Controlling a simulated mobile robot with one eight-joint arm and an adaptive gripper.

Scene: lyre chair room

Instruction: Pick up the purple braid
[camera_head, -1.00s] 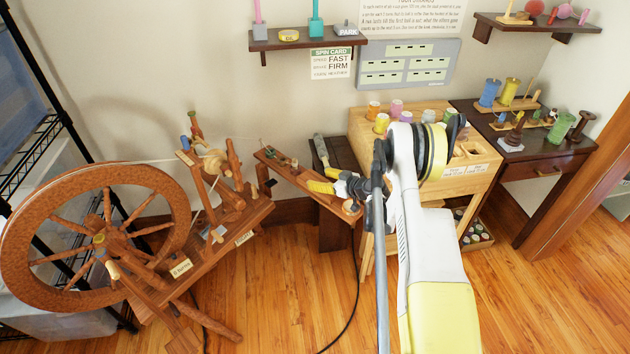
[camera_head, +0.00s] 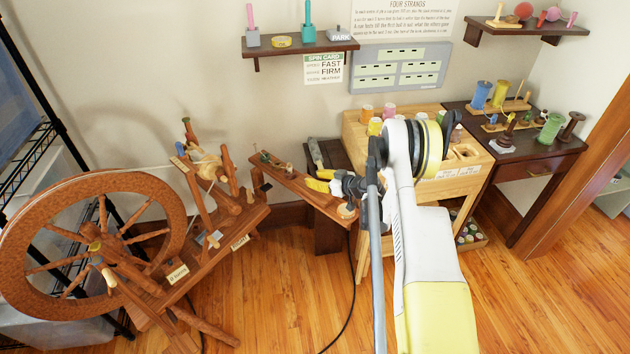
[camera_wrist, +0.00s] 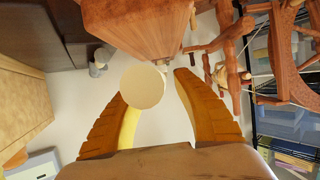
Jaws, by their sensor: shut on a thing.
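I cannot make out the purple braid in either view. My gripper (camera_head: 318,185) has yellow fingers that point left, beside the narrow wooden plank (camera_head: 290,184) of the spinning wheel. In the wrist view, my fingers (camera_wrist: 150,88) curve around a pale round disc (camera_wrist: 142,87), with a wooden end (camera_wrist: 137,25) just beyond. The disc looks close to the left finger, with a small gap at the right one. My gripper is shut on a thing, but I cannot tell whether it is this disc. A pale round piece also shows on the plank's end in the head view (camera_head: 347,210).
The spinning wheel (camera_head: 93,172) stands at the left. A wooden spool crate (camera_head: 462,178) is partly behind my arm. A dark side table (camera_head: 545,155) holds spools. A wall shelf (camera_head: 300,47) hangs above. A black cable (camera_head: 347,310) lies on the open floor.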

